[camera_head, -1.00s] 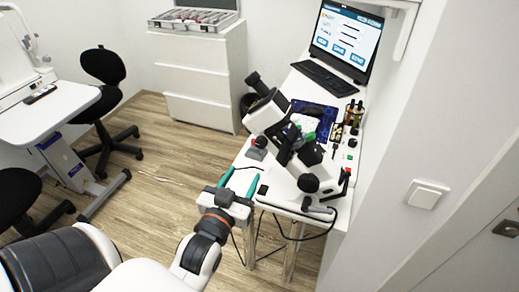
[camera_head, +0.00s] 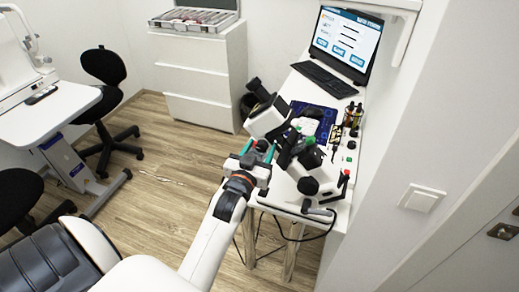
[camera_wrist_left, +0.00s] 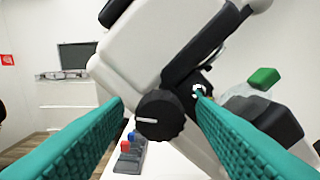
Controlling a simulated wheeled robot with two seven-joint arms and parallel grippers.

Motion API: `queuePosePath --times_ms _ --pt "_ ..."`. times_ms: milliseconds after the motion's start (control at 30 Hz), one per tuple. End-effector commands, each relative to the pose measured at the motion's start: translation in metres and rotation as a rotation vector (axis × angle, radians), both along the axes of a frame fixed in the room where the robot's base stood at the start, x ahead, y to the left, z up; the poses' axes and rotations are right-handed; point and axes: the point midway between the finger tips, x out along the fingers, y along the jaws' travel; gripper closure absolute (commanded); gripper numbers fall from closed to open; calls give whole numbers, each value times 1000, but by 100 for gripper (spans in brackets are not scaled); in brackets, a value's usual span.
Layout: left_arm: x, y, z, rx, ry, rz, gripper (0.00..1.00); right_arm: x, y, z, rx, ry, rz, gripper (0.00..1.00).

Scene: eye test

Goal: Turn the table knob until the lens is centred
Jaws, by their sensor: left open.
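A black ribbed knob (camera_wrist_left: 158,120) with a white mark sits on the side of a white and black eye instrument (camera_wrist_left: 150,60) in the left wrist view. The head view shows the instrument (camera_head: 266,120) tilted on the white table. My left gripper (camera_head: 258,151) is open, with its teal fingers at the instrument's near left side. In the left wrist view the knob appears between the two fingers (camera_wrist_left: 158,108), ahead of them; I cannot tell whether they touch it. Another round black knob (camera_head: 308,185) is on the instrument's near end. I cannot make out the lens. My right gripper is out of view.
A wall borders the table on the right. Open floor lies left.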

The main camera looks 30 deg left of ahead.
Motion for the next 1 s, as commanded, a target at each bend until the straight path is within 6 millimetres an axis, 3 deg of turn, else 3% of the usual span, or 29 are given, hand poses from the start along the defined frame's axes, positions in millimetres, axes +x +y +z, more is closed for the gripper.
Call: queuePosePath --times_ms 133,400,700,967,1000 --pt "0 0 0 0 0 0 52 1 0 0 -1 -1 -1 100" --pt "0 0 0 0 0 0 93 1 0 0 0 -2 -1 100" --pt "0 0 2 156 42 -1 93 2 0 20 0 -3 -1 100" --pt "0 0 0 174 42 0 93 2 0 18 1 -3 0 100" --pt "0 0 0 174 42 0 66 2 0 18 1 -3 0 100"
